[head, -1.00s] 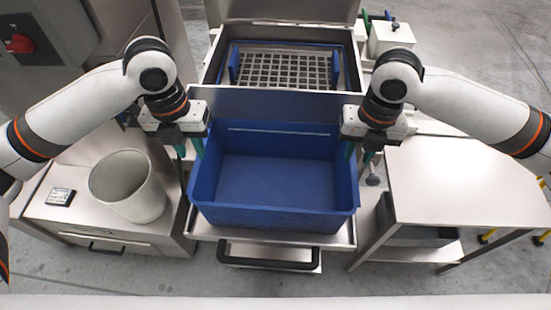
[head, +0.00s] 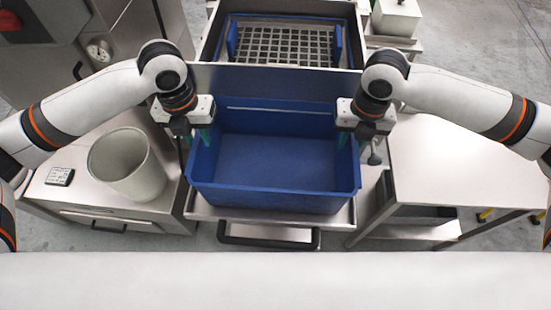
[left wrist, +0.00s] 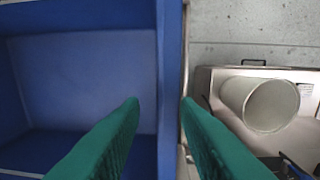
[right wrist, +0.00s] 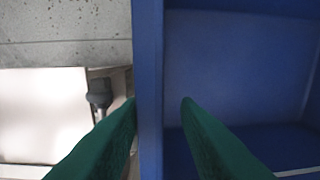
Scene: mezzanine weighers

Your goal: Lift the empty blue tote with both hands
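The empty blue tote (head: 265,198) sits on a metal platform in the middle of the head view. My left gripper (head: 203,140) is at the tote's left wall. In the left wrist view its green fingers (left wrist: 160,105) straddle that wall (left wrist: 170,60), with a gap visible. My right gripper (head: 350,140) is at the tote's right wall. In the right wrist view its green fingers (right wrist: 160,105) stand on either side of the wall (right wrist: 149,60), also with a gap. Both grippers look open. The fingertips are partly hidden by the tote walls in the head view.
A metal hopper with a blue-framed grid (head: 285,45) stands directly behind the tote. A pale round bin (head: 127,168) and a small dark device (head: 60,176) are on the left cabinet. A bare metal table (head: 455,170) is on the right. A dark handle bar (head: 268,242) runs in front.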

